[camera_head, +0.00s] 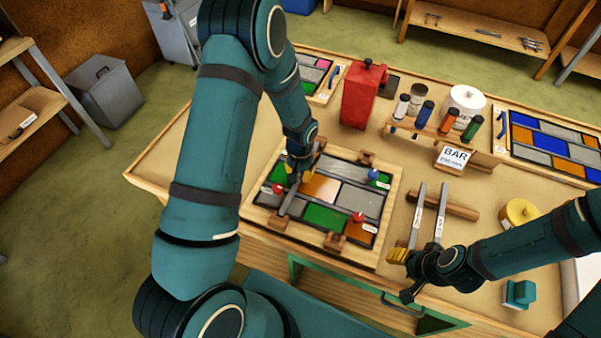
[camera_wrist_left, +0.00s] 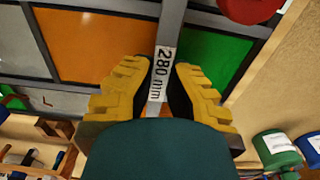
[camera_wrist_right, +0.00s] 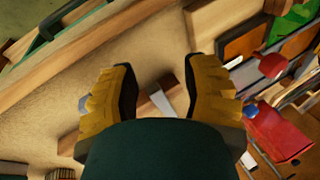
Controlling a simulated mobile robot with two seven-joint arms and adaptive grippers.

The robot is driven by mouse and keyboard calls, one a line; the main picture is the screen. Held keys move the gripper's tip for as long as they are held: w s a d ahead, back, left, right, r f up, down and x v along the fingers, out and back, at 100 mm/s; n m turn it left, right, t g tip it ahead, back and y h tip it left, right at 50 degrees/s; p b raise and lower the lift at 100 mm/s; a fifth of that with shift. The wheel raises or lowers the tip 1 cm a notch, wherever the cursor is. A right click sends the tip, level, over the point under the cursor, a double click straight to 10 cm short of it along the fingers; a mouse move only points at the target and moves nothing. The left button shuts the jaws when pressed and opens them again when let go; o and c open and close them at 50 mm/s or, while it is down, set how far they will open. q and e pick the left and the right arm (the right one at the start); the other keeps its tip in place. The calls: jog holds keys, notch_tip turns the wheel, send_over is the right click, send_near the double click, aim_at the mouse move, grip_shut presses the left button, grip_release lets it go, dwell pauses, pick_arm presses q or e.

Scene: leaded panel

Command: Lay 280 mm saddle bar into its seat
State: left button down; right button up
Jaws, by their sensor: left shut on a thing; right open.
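The 280 mm saddle bar is a grey strip with a white label (camera_wrist_left: 164,68), clear in the left wrist view. My left gripper (camera_head: 302,168) is shut on it at the label, over the left part of the leaded panel (camera_head: 322,190). In the head view the bar (camera_head: 287,206) slants toward the panel's near edge. Wooden blocks stand on the panel frame, one at the near left (camera_head: 277,222) and another at the near right (camera_head: 335,241). I cannot tell whether the bar touches its seat. My right gripper (camera_head: 401,274) is open and empty near the table's front edge.
Two more bars (camera_head: 417,212) lie across a wooden rest (camera_head: 458,207) right of the panel. Red knobs (camera_head: 358,217) and a blue one (camera_head: 373,175) stand on the panel. Behind are a red can (camera_head: 363,97), a bottle rack (camera_head: 428,133) and a BAR sign (camera_head: 453,158).

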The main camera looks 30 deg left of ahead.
aim_at(300, 175)
pick_arm(q)
jog(key=shift+f, duration=0.1)
pick_arm(e)
jog(key=shift+f, duration=0.15)
pick_arm(q)
jog(key=c, duration=1.1)
grip_release()
jog(key=shift+c, duration=0.2)
jog(key=shift+r, duration=0.2)
pick_arm(e)
jog(key=shift+r, duration=0.2)
pick_arm(q)
notch_tip(300, 175, up, 12)
jog(key=shift+f, duration=0.1)
